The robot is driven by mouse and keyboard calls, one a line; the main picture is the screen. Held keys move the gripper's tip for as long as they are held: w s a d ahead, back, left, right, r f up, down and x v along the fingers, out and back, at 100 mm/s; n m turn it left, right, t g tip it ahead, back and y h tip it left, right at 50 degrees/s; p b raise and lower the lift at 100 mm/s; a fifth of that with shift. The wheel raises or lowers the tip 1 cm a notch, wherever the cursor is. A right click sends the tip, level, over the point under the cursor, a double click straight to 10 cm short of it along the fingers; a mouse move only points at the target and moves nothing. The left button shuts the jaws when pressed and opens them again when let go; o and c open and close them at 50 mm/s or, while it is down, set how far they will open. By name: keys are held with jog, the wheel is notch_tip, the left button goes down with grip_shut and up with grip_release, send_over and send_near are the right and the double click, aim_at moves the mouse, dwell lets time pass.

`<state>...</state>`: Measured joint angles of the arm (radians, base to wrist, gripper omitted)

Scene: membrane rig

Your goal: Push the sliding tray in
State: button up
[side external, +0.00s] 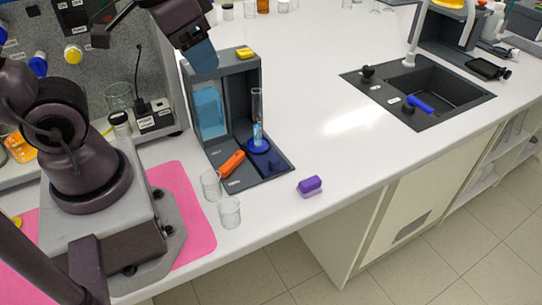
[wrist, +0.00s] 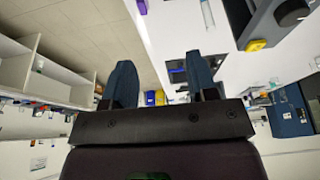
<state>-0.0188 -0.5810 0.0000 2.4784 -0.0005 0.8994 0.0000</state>
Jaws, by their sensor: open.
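The membrane rig (side external: 244,72) is a dark grey open-fronted housing on the white bench, with a light blue panel inside on the left. A flat dark grey tray (side external: 278,171) extends from its base toward the front. On it are an orange piece (side external: 232,163) and a clear cylinder (side external: 257,120) on a blue round base. My gripper (side external: 203,57) is up beside the housing's top left; only a blue-grey finger shows clearly there. In the wrist view my gripper (wrist: 162,75) has its two fingers apart with nothing between them. The rig's dark grey body (wrist: 268,18) shows at upper right.
A yellow block (side external: 244,52) sits on the rig's top. Two glass beakers (side external: 229,212) and a purple object (side external: 309,185) stand near the bench's front edge by the tray. A dark sink (side external: 443,88) lies at right. The bench between rig and sink is mostly clear.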

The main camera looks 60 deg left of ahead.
jog(key=w+a+f+g, duration=0.1)
jog(key=w+f+g, duration=0.3)
jog(key=w+f, duration=0.35)
jog(key=n, duration=0.2)
send_near(274, 159)
notch_tip(274, 159, down, 10)
jog(key=shift+c, duration=0.3)
grip_shut()
jog(key=a, duration=1.1)
jog(key=shift+a, duration=0.25)
